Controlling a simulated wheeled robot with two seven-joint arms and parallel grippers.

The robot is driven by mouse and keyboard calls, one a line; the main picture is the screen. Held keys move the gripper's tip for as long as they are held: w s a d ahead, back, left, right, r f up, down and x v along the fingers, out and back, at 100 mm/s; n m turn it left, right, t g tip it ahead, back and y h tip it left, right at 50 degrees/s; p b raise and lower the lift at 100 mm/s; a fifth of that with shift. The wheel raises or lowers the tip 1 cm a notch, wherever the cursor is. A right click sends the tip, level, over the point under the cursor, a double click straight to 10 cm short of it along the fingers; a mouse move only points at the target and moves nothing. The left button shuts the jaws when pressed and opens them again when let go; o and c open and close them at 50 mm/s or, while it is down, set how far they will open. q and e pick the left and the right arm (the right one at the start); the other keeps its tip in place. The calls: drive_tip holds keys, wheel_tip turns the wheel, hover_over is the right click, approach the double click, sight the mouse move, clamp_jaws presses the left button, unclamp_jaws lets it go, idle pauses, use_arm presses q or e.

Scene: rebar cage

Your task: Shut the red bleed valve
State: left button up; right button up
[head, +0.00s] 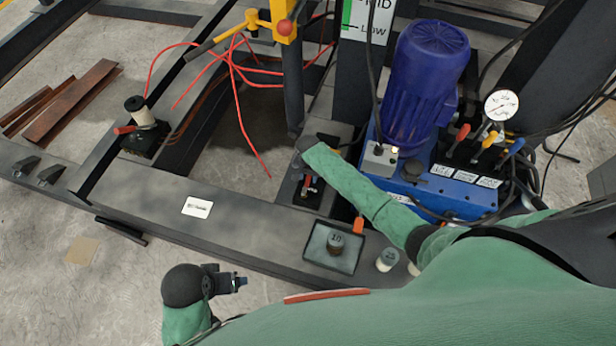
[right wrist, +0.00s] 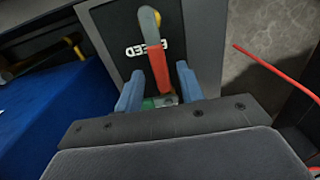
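The bleed valve has a red lever (right wrist: 155,55) in the right wrist view. The lever runs up the picture from a metal and green valve body (right wrist: 160,101), over a dark plate (right wrist: 117,50) with partly covered white lettering. My right gripper (right wrist: 160,88) is open, one blue finger on each side of the lever's lower part, with gaps showing. In the head view my right gripper (head: 307,184) is at the dark block left of the blue power unit, and the valve is small and partly hidden there. My left gripper (head: 236,283) hangs at lower left, away from the valve; its fingers are too small to judge.
The blue power unit (head: 378,172) carries a blue motor (head: 425,80), a gauge (head: 501,105) and red, yellow and blue-handled levers (head: 487,140). Red hoses (head: 238,95) hang behind the beam.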

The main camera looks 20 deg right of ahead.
drive_tip(key=shift+f, duration=0.2)
clamp_jaws()
idle(0.3)
